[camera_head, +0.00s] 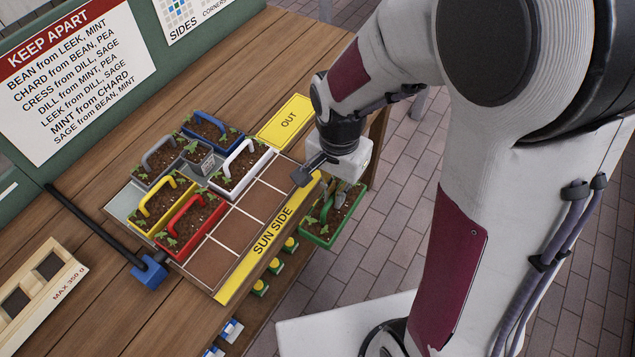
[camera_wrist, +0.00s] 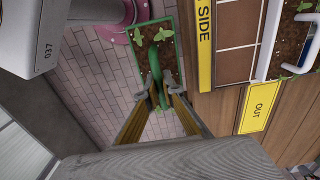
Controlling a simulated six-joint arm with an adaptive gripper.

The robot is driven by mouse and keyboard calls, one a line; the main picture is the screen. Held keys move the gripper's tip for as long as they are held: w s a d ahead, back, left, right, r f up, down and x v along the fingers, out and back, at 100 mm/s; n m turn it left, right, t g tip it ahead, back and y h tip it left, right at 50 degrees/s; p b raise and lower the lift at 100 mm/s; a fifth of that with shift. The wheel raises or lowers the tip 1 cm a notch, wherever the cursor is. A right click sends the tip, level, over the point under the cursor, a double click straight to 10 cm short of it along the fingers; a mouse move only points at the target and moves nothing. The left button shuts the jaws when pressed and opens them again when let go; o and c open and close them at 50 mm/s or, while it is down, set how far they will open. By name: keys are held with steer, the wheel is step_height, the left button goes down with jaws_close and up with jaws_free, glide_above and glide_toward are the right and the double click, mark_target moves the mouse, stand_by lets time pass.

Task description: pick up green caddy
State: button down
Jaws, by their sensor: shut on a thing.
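The green caddy (camera_head: 318,240) is a green-rimmed box of dark soil with small seedlings and a green arched handle. In the head view it hangs just beyond the table's edge, beside the yellow SUN SIDE strip (camera_head: 268,240). My gripper (camera_head: 338,192) is above it, and the arm partly hides the handle. In the wrist view the fingers (camera_wrist: 160,92) are shut on the green handle (camera_wrist: 155,65), and the caddy's rim (camera_wrist: 171,45) shows with paving below it.
Red (camera_head: 192,227), yellow (camera_head: 160,205), white (camera_head: 241,168), blue (camera_head: 211,128) and grey (camera_head: 158,160) caddies stand on the gridded tray. A yellow OUT plate (camera_head: 288,119) lies on the table behind. Several tray cells near SUN SIDE are bare.

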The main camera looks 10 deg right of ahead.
steer(key=shift+s+d, duration=0.45)
